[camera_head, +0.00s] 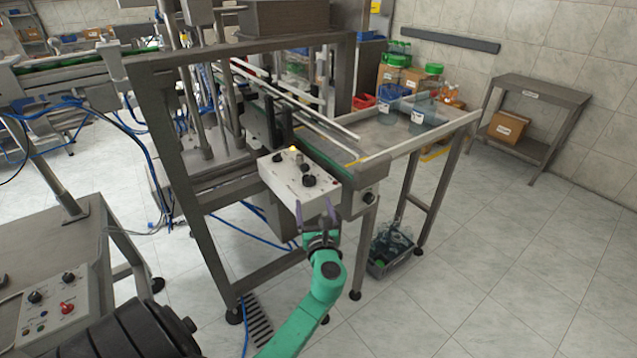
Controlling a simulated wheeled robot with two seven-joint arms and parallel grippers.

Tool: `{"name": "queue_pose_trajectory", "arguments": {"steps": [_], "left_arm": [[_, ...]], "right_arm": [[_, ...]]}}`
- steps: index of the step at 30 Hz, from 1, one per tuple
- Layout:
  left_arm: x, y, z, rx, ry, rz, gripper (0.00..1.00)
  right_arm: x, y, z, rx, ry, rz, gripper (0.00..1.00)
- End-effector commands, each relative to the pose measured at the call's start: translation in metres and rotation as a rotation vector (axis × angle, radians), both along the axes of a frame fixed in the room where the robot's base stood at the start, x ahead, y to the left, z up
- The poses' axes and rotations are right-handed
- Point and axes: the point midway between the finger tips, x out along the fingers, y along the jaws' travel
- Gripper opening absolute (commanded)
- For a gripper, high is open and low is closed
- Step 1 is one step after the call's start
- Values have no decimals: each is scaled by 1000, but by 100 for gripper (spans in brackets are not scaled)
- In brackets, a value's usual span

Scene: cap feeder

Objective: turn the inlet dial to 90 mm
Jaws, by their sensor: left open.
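A white control box (286,181) is mounted on the front of the machine's conveyor. Its sloped face carries several black knobs, one of them a larger black dial (309,180) near the lower edge, and a small yellow light. The labels are too small to read, so I cannot tell which knob is the inlet dial. Another black knob (368,198) sits on the grey end housing to the right. My left gripper (316,209), with purple fingers on a green arm, is open and empty in front of the box, just below its knobs. My right gripper is not in view.
The steel machine frame (167,130) rises left of the box. A side table (374,133) with clear containers lies behind it. A dark crate (376,268) stands on the floor. Another control panel (50,318) is at lower left. The floor at right is clear.

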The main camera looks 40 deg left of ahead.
Motion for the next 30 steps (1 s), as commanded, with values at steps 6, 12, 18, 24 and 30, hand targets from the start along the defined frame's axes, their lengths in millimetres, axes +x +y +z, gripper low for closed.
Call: {"name": "queue_pose_trajectory", "arguments": {"steps": [6, 12, 18, 24, 30], "left_arm": [[42, 43, 2, 1, -1, 0, 84], [63, 66, 0, -4, -1, 0, 84], [66, 69, -1, -5, -1, -2, 84], [66, 68, -1, -5, -1, -2, 41], [66, 68, -1, -5, -1, -3, 0]], "right_arm": [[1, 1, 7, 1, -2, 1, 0], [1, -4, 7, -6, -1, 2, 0], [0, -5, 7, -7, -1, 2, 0], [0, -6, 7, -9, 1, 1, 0], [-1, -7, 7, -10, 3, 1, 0]]}}
